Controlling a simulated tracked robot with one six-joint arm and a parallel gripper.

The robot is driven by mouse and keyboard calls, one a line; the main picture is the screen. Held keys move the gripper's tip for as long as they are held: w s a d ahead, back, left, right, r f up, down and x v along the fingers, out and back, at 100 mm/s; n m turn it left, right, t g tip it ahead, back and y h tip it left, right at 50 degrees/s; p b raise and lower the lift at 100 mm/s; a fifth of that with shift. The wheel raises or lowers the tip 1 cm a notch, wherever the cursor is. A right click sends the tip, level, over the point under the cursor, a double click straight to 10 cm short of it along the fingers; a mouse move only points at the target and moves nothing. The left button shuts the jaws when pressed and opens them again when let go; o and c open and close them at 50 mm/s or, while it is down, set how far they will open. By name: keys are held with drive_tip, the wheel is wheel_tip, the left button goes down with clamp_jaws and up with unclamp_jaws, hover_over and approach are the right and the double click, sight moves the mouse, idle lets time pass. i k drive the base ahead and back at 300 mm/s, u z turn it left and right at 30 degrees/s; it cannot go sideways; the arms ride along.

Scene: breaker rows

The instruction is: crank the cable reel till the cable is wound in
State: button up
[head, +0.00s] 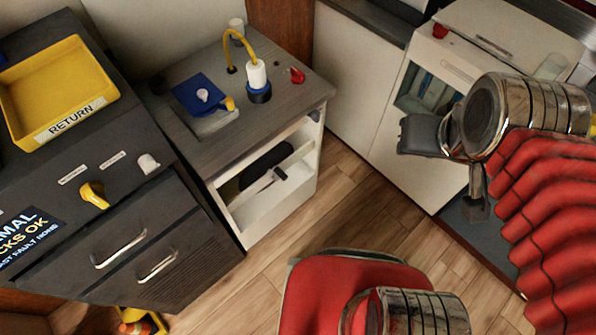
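A dark round shape (266,163), which may be the cable reel, sits partly hidden inside the open-fronted white cabinet (313,165). A thin light rod with a black knob (280,173) lies across its front and looks like a crank. A short yellow cable (240,38) arches over the cabinet's top into a white plug (257,75) with a blue base. I cannot tell whether this cable joins the reel. My gripper (476,207) hangs at the right, beneath my chrome arm link, well apart from the cabinet. Its fingers are small and dark, and their opening is unclear.
The cabinet top holds a blue plate with a yellow lever (203,96) and a red knob (297,75). A yellow RETURN tray (58,90) stands on the dark drawer unit at left. White cabinets (383,140) stand at right. Wooden floor (350,215) lies between.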

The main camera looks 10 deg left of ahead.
sight(255, 171)
drive_tip(key=z, duration=0.55)
drive_tip(key=k, duration=1.2)
drive_tip(key=u, duration=1.5)
drive_tip(key=i, duration=0.8)
drive_tip(key=u, duration=0.05)
